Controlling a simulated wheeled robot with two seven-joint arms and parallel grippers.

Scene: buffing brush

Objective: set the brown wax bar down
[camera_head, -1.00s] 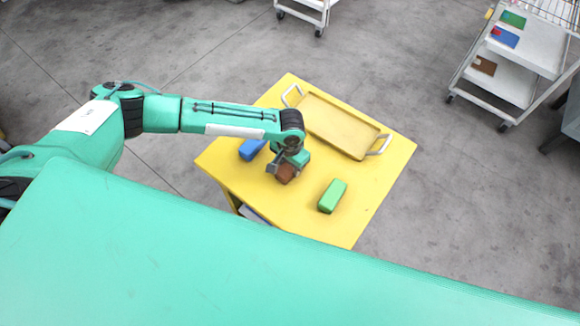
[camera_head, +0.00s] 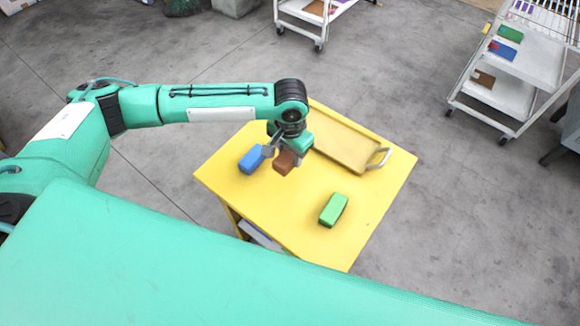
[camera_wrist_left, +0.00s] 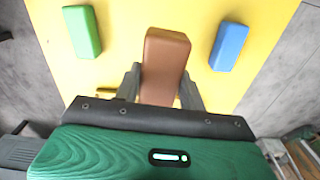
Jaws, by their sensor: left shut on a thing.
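The brown wax bar (camera_head: 285,162) is held in my left gripper (camera_head: 281,155), which is shut on it, over the yellow table (camera_head: 290,212). In the left wrist view the brown bar (camera_wrist_left: 165,58) stands out between the two dark fingers of my left gripper (camera_wrist_left: 162,84). The head view does not clearly show whether the bar touches the table top. A blue bar (camera_head: 252,158) lies just left of the gripper, and a green bar (camera_head: 333,210) lies to the right and nearer. My right gripper is not in view.
A yellow tray (camera_head: 345,148) with metal handles lies at the table's far side, partly hidden by my left arm. The table's near middle is clear. White wire-topped shelving (camera_head: 500,92) with coloured pads stands at the right. Another white cart (camera_head: 300,14) stands behind.

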